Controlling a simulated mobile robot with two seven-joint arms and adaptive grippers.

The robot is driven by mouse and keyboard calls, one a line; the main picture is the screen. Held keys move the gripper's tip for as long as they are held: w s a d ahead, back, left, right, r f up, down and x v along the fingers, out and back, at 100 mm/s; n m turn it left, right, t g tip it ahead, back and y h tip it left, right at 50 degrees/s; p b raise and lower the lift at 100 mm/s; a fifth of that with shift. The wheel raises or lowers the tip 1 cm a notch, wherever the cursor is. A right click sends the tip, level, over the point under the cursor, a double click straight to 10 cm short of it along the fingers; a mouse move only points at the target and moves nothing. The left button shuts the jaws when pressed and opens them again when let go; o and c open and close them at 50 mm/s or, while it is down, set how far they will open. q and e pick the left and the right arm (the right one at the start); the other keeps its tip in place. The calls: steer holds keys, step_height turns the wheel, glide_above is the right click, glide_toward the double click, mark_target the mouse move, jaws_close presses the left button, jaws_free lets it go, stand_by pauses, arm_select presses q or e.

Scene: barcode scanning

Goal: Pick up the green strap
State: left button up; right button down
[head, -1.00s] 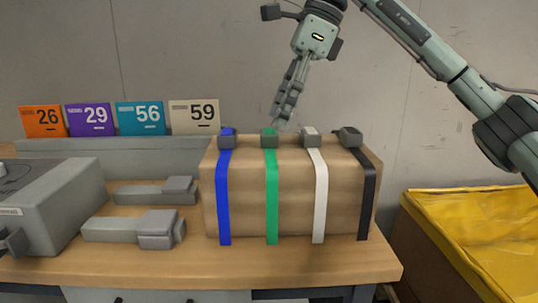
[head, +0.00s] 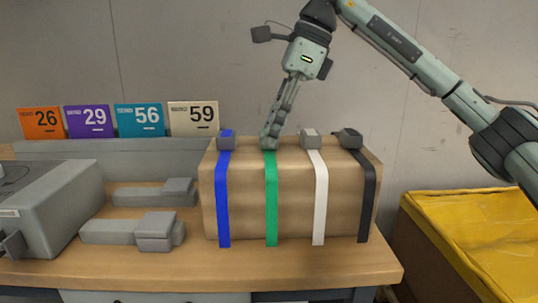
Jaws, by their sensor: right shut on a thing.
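The green strap (head: 271,200) hangs down the front face of a brown box (head: 340,205), between the blue strap (head: 223,200) and the white strap (head: 319,205). A grey buckle tops each of the blue, white and black straps; the green strap's buckle is hidden behind my gripper's fingers. My right gripper (head: 269,141) points down at the top edge of the box and is shut on the green strap at its upper end. The strap still lies against the box. My left gripper is not in view.
A black strap (head: 368,195) hangs at the box's right end. Grey scanners (head: 125,231) and a grey machine (head: 45,205) stand to the left on the wooden table (head: 200,268). Numbered cards (head: 139,119) stand behind. A yellow-lined bin (head: 480,230) is at the right.

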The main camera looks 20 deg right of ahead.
steer(key=shift+r, duration=0.5)
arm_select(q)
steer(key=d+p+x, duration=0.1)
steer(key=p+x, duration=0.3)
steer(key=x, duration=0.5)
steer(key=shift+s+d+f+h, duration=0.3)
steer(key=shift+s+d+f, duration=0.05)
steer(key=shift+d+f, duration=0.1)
arm_select(e)
step_height(320, 180, up, 17)
